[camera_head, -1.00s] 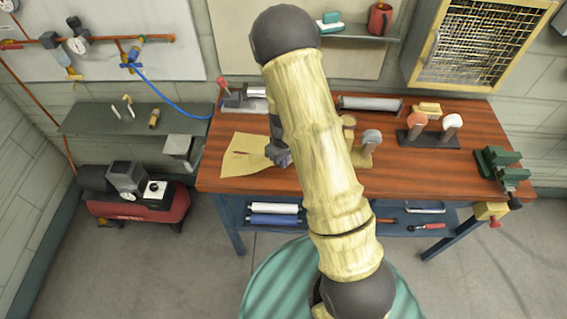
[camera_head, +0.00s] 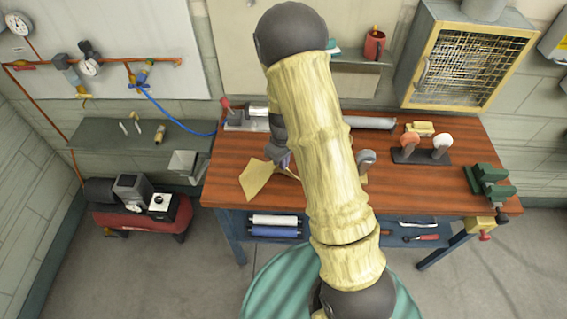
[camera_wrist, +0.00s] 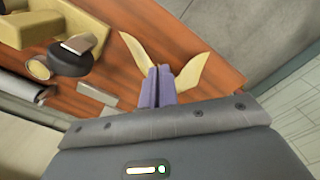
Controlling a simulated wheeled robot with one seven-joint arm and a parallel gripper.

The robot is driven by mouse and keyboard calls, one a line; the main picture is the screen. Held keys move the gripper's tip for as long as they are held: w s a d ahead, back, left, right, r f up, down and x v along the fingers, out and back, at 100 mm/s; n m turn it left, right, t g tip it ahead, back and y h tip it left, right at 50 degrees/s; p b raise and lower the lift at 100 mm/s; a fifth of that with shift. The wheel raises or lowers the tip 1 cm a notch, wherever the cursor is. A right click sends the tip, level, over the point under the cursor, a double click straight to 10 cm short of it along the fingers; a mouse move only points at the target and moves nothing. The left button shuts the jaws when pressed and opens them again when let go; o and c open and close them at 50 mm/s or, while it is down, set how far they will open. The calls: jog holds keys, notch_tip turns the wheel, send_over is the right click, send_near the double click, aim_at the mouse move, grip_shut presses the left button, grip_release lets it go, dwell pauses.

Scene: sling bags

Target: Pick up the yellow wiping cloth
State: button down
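The yellow wiping cloth (camera_head: 257,179) is at the left end of the wooden workbench, partly hidden by my gripper (camera_head: 285,161). In the wrist view, the two purple fingers of my gripper (camera_wrist: 158,72) are close together. The cloth shows there as two yellow flaps (camera_wrist: 190,72), one on each side of the fingertips, pinched between them. The cloth looks folded and drawn up at the grip. I cannot tell whether its lower edge still touches the bench.
The workbench (camera_head: 420,185) holds a metal tool at the back left, a rack with round-headed tools (camera_head: 420,158) and a green vise (camera_head: 488,184) at the right. My arm hides the bench's middle. A red compressor (camera_head: 140,215) stands on the floor at left.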

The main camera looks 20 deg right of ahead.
notch_tip(320, 180, up, 5)
jog(key=p, duration=0.2)
jog(key=shift+r+p, duration=0.1)
jog(key=shift+p, duration=0.2)
notch_tip(320, 180, up, 9)
jog(key=p, duration=0.6)
jog(key=shift+a, duration=0.2)
